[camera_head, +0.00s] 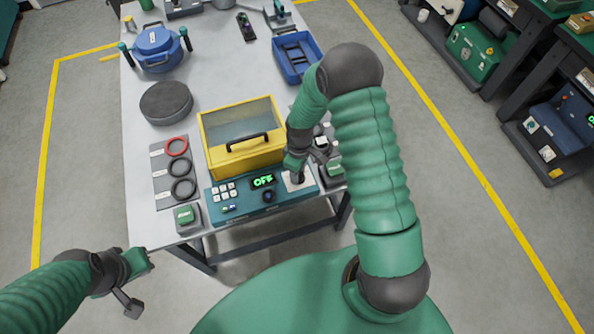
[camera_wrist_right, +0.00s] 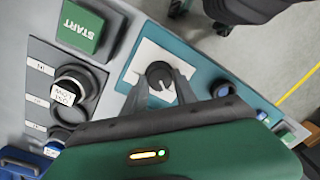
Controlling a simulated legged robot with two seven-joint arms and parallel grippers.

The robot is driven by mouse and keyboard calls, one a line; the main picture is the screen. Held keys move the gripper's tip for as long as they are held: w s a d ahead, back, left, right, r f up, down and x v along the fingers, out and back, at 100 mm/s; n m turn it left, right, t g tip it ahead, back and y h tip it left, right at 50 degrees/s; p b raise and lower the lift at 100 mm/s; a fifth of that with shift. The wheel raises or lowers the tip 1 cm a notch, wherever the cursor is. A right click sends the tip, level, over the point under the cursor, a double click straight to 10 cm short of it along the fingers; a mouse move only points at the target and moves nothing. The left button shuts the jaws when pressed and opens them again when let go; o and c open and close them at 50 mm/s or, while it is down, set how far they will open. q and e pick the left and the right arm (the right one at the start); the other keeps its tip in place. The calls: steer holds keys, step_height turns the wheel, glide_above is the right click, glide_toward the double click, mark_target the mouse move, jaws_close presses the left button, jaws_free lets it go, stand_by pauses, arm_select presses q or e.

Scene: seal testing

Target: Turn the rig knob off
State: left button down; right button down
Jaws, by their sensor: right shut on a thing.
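The teal rig control panel (camera_head: 240,209) lies along the front edge of the table, and its display (camera_head: 262,181) reads OFF in green. A dark rig knob (camera_wrist_right: 159,73) stands on a white plate (camera_wrist_right: 140,57) at the panel's right end. My right gripper (camera_wrist_right: 161,86) is shut on this knob, one finger on each side; in the head view the right gripper (camera_head: 295,172) partly hides it. My left gripper (camera_head: 138,264) is off the table at lower left, away from the panel; its finger opening cannot be made out.
A yellow box with a clear lid (camera_head: 240,120) stands directly behind the panel. Rings on a grey mat (camera_head: 160,172) lie to the left.

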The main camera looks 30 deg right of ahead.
steer(key=shift+s+d+n, duration=0.15)
steer(key=shift+s+n, duration=0.1)
steer(key=shift+n, duration=0.35)
steer(key=c, duration=1)
jaws_free()
steer(key=shift+d, duration=0.1)
steer(key=shift+r, duration=0.1)
steer(key=shift+w+r, duration=0.15)
steer(key=shift+r, duration=0.15)
step_height(320, 180, up, 16)
steer(key=shift+d+b, duration=0.35)
steer(key=shift+b, duration=0.05)
steer(key=shift+w, duration=0.1)
